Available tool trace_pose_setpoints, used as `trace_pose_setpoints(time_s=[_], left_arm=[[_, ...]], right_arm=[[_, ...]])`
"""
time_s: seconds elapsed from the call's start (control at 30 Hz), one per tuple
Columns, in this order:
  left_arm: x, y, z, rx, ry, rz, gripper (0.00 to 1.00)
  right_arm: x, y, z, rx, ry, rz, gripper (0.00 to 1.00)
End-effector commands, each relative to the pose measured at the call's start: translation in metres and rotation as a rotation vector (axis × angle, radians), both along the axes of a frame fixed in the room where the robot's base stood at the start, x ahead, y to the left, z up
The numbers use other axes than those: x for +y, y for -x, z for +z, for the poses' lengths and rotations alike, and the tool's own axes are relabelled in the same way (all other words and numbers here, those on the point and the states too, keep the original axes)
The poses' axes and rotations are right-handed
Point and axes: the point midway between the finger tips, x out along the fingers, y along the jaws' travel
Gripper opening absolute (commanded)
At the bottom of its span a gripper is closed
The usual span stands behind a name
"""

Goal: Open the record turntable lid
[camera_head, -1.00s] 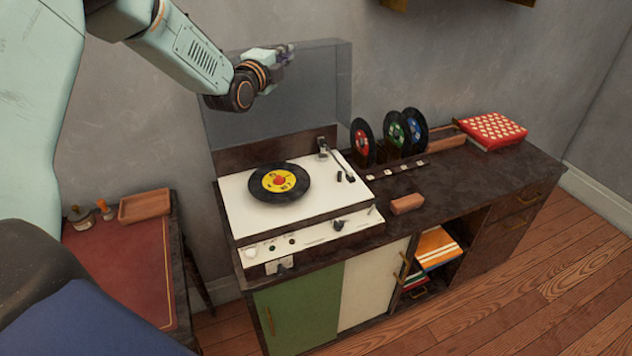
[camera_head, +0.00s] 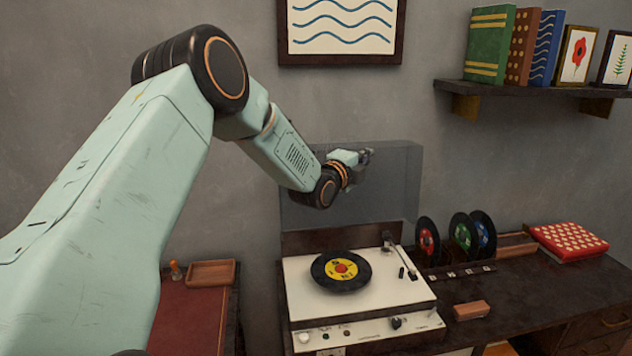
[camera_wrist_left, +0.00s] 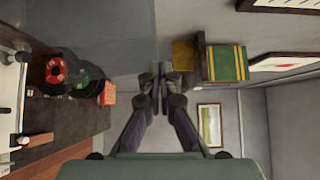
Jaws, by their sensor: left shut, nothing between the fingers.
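The record turntable (camera_head: 300,291) is a white deck on the dark cabinet. A black record with a yellow label (camera_head: 341,270) lies on its platter. The clear grey lid (camera_head: 398,170) stands upright at the back of the deck, raised open. My left gripper (camera_head: 366,157) is in front of the lid's upper part in the head view; I cannot tell whether it touches. In the left wrist view its fingers (camera_wrist_left: 160,82) are together and empty, with the lid (camera_wrist_left: 90,30) at the upper left. My right gripper is not in view.
Several records (camera_head: 461,236) stand in a rack right of the turntable. A red patterned box (camera_head: 568,241) and a small brown block (camera_head: 470,310) rest on the cabinet (camera_head: 510,287). A shelf with books (camera_head: 535,91) is on the wall at upper right. A red-topped table (camera_head: 190,318) stands at left.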

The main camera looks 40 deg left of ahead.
Motion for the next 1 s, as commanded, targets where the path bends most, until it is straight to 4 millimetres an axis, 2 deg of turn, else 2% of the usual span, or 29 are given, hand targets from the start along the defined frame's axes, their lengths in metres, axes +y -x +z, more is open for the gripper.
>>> trace_pose_setpoints(time_s=[0.27,0.7,1.0], left_arm=[[0.000,0.036,0.003,0.002,0.005,0.002,0.00],[-0.004,0.105,0.009,0.000,0.008,0.003,0.00],[-0.008,0.140,0.012,0.000,0.007,0.001,0.00]], right_arm=[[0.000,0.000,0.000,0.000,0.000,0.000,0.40],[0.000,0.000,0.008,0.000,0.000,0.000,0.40],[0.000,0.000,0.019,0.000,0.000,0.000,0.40]])
